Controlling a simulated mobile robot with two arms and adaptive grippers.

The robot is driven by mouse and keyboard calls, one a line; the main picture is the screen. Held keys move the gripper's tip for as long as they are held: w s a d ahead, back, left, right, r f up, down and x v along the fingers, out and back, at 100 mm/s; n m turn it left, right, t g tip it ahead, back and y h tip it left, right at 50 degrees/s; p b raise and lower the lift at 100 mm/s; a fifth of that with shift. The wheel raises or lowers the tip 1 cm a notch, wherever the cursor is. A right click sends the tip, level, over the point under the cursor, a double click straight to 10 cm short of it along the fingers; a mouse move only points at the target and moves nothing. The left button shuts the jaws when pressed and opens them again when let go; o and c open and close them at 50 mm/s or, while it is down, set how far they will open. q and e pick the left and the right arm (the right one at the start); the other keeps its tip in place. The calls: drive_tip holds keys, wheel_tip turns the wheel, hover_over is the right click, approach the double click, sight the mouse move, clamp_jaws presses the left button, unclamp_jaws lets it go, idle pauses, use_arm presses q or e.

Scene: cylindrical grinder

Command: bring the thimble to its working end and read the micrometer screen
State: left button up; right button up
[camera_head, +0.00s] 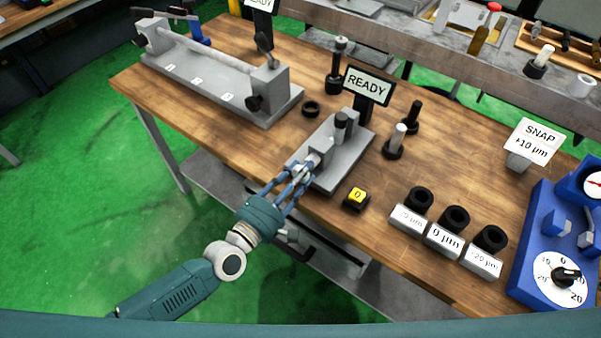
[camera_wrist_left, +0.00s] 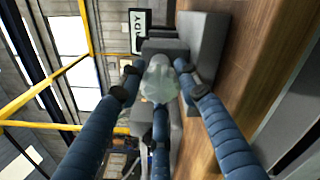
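The micrometer stand (camera_head: 342,170) is a grey block on the wooden bench. A screen (camera_head: 367,87) behind it reads READY; it also shows sideways and partly hidden in the left wrist view (camera_wrist_left: 138,32). The pale thimble (camera_wrist_left: 160,80) points out of the stand toward my left gripper (camera_head: 301,174). In the left wrist view, the three blue fingers of this gripper (camera_wrist_left: 160,88) surround the thimble. A small gap shows between the left finger and the thimble, so the gripper looks open around it. My right gripper is not in view.
A yellow-topped button (camera_head: 356,197) marked 0 sits right of the stand. Several labelled blocks with black rings (camera_head: 443,241) and a blue device (camera_head: 554,245) stand further right. A long grey fixture (camera_head: 215,80) is at the back left. A SNAP +10 µm sign (camera_head: 534,140) stands behind.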

use_arm(q)
drive_tip(key=shift+c, duration=1.3)
drive_tip(key=shift+d, duration=0.1)
